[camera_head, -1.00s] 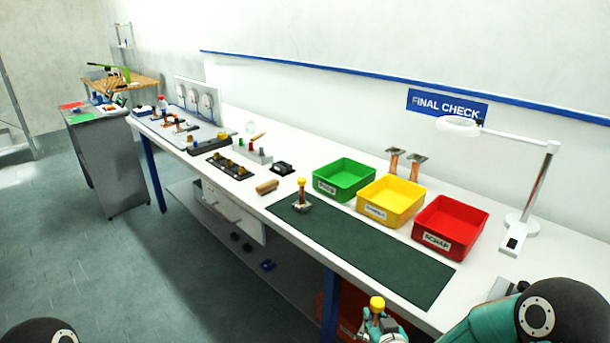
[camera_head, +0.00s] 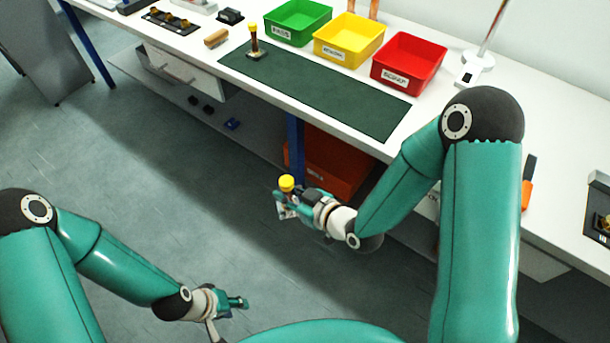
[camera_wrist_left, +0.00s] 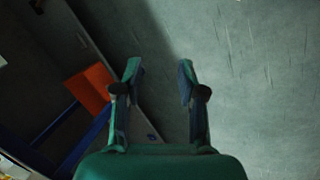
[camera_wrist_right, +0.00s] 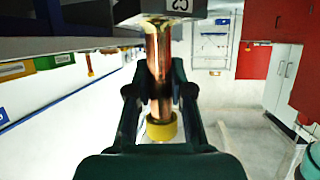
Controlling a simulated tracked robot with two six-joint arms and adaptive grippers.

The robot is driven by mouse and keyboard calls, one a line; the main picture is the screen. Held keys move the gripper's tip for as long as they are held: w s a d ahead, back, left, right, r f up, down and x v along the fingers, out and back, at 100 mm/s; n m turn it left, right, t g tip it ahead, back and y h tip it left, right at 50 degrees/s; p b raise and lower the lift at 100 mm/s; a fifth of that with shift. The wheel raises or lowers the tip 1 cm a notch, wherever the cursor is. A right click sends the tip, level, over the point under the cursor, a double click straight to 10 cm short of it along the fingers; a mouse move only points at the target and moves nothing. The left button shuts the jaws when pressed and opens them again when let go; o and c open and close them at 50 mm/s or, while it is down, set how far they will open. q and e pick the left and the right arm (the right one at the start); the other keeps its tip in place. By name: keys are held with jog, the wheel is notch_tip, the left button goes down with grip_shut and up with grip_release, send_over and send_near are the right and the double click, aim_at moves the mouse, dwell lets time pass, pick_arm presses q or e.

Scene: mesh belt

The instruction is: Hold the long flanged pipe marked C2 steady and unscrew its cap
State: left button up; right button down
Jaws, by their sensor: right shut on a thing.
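My right gripper (camera_head: 283,203) is shut on the copper pipe (camera_wrist_right: 158,62), in front of the bench and clear of it. In the right wrist view the pipe's flange (camera_wrist_right: 178,8) reads C2 upside down at the top. Its yellow cap (camera_wrist_right: 161,128) is at the other end, beyond the fingers. In the head view this cap (camera_head: 287,183) points up and sits on the pipe. My left gripper (camera_head: 240,302) is open and empty, low over the floor; the left wrist view (camera_wrist_left: 160,78) shows its fingers apart with nothing between them.
Another yellow-capped pipe (camera_head: 254,42) stands on the green mat (camera_head: 330,88). Green (camera_head: 298,22), yellow (camera_head: 349,40) and red (camera_head: 408,60) bins line the mat's back side. An orange bin (camera_head: 335,165) sits under the bench. The floor between my grippers is clear.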

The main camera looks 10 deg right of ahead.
pick_arm(q)
jog(key=shift+o, duration=1.3)
pick_arm(e)
jog(key=shift+s+a+n+y, duration=0.3)
jog(key=shift+s+a, duration=0.1)
jog(key=shift+a, duration=0.25)
jog(key=shift+a+g, duration=0.1)
jog(key=shift+g, duration=0.2)
pick_arm(q)
jog(key=w+r+m+g+y, duration=0.1)
jog(key=w+r+m+g, duration=0.3)
jog(key=m, duration=1)
jog(key=w+r+m+g+y, duration=0.1)
jog(key=w+r+m, duration=0.45)
jog(key=m, duration=0.95)
notch_tip(320, 180, up, 22)
jog(key=m+t+y, duration=0.2)
jog(key=m+t, duration=0.2)
jog(key=m, duration=0.6)
send_over(285, 181)
jog(key=shift+w+a+r, duration=0.1)
jog(key=shift+a+r, duration=0.1)
jog(key=shift+a, duration=0.05)
jog(key=shift+d, duration=0.25)
jog(key=shift+f, duration=3.95)
